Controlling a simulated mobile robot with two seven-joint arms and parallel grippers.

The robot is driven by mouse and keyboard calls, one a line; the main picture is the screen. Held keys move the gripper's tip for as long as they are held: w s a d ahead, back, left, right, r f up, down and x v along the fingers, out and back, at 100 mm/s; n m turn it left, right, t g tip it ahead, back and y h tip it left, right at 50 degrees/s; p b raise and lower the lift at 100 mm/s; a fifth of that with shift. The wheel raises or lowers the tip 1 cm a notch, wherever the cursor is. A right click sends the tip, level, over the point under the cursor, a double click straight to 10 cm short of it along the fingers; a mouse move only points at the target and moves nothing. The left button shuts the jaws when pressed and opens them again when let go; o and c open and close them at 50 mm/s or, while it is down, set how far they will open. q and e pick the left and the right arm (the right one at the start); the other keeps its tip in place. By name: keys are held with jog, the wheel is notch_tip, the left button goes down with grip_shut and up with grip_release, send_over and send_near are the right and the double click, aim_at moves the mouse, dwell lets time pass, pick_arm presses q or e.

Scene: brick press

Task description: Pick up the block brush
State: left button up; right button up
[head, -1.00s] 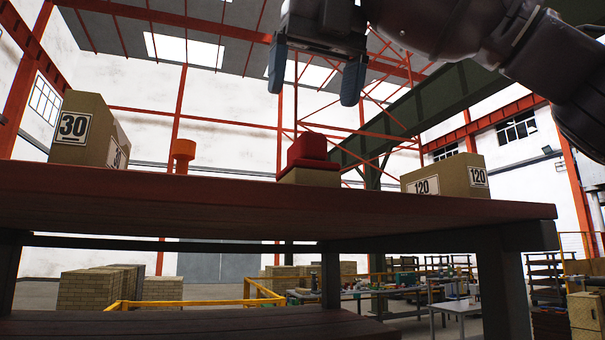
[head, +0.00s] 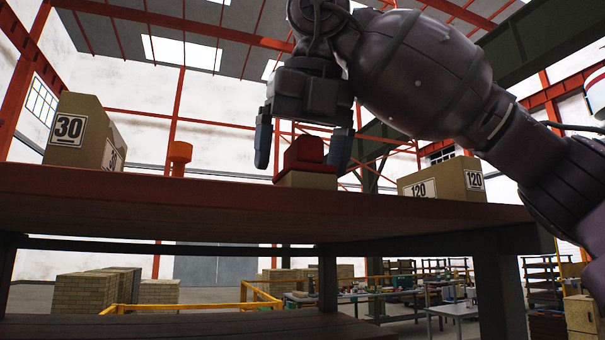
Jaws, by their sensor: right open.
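The block brush (head: 305,156), with a red stepped top over a tan lower part, stands upright on the red table (head: 220,203). My right gripper (head: 301,168) is open and points down from above. Its two blue-grey fingers show to the left and right of the red top, with gaps visible, and I see no contact. The depth between the fingers and the brush is hard to judge from this low angle. The tabletop surface is hidden, since I see mostly its front edge. My left gripper does not show.
A cardboard box marked 30 (head: 84,134) stands at the left of the table, with an orange-red object (head: 180,156) beside it. A box marked 120 (head: 445,179) stands at the right. A lower shelf (head: 200,327) runs under the tabletop.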

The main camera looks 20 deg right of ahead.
jog(key=shift+w+f, duration=0.2)
jog(key=shift+f, duration=0.35)
jog(key=c, duration=1.1)
jog(key=shift+r, duration=5.05)
